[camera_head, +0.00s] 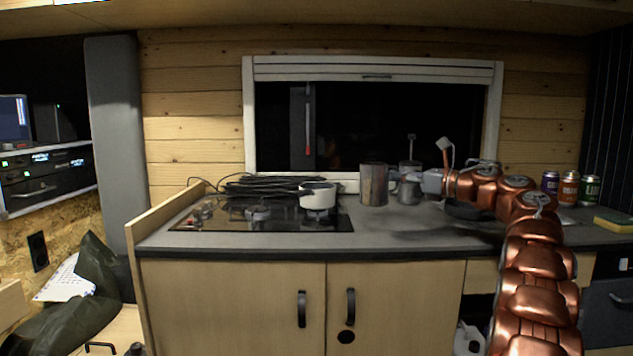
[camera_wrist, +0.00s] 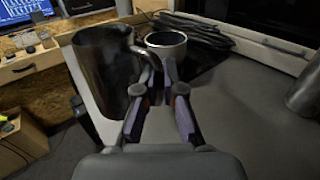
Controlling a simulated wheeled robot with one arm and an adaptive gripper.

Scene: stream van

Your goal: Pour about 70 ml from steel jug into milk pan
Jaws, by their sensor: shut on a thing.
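The steel jug (camera_head: 373,184) is a tall grey metal cylinder, upright in the head view, just right of the milk pan. In the wrist view the jug (camera_wrist: 103,75) fills the left side, its handle towards me. My gripper (camera_wrist: 160,82) is shut on that handle; in the head view my gripper (camera_head: 425,182) reaches in from the right. The milk pan (camera_head: 314,197), small and white, sits on the hob. Its round rim (camera_wrist: 166,39) shows just beyond the jug in the wrist view. I cannot see the liquid in either vessel, nor tell whether the jug's base touches the counter.
Black cables (camera_head: 265,184) lie behind the black hob (camera_head: 235,215). Several cans (camera_head: 569,188) and a sponge (camera_head: 614,220) are at the far right. The counter (camera_head: 400,238) is clear in front of the jug.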

